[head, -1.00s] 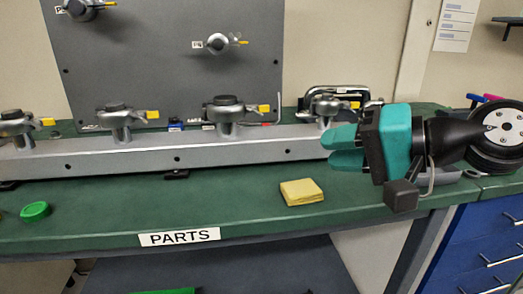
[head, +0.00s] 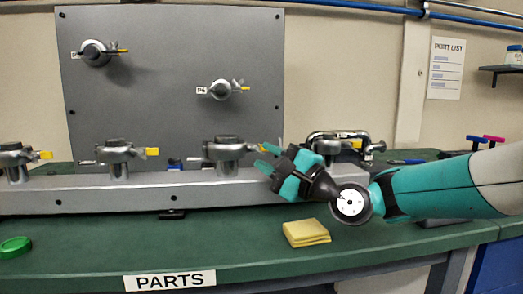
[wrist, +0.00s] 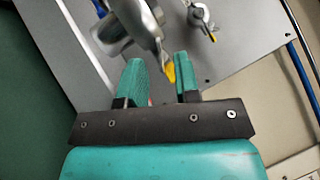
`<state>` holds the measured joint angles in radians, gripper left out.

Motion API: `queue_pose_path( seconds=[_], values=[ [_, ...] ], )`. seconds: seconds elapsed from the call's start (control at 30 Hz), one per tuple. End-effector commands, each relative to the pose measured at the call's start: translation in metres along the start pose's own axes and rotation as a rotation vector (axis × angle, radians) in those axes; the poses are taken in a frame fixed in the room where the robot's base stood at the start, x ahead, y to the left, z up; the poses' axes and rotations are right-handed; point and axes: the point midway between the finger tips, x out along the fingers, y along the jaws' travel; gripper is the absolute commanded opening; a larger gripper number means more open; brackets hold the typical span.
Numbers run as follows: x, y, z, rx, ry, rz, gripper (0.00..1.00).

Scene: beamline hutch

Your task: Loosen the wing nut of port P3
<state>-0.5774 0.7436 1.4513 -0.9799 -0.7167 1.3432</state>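A metal clamp (head: 228,150) stands on the grey rail, with a yellow wing nut (head: 252,147) on its right side. No readable label tells me that it is P3. My gripper (head: 266,157) is just right of this wing nut, its teal fingers pointing left at it. In the wrist view the fingers (wrist: 160,78) are open, and the yellow wing nut (wrist: 170,73) shows between their tips, closer to the right finger. I cannot tell whether they touch. The clamp body (wrist: 118,25) is beyond the left finger.
The rail (head: 90,201) carries more clamps (head: 118,155) to the left. A grey panel (head: 170,60) behind holds two ports, one labelled P6 (head: 222,89). A yellow pad (head: 306,233) and green ring (head: 15,247) lie on the bench.

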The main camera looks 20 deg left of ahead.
Motion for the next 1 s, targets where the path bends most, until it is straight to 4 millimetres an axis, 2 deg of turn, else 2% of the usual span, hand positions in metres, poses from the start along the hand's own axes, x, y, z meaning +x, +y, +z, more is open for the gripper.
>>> queue_pose_path(
  seconds=[0.2, 0.47, 0.5, 0.6, 0.63, 1.0],
  values=[
    [0.018, 0.0, 0.0, 0.0, 0.0, 0.0, 0.3],
    [0.019, 0.0, 0.0, 0.001, 0.001, 0.0, 0.3],
    [0.019, 0.0, 0.0, 0.0, 0.001, 0.0, 0.25],
    [0.019, 0.0, 0.0, 0.0, 0.001, 0.0, 0.02],
    [0.019, 0.0, 0.0, 0.0, 0.001, 0.0, 0.0],
    [0.019, 0.001, 0.0, -0.001, 0.0, 0.004, 0.0]
  ],
)
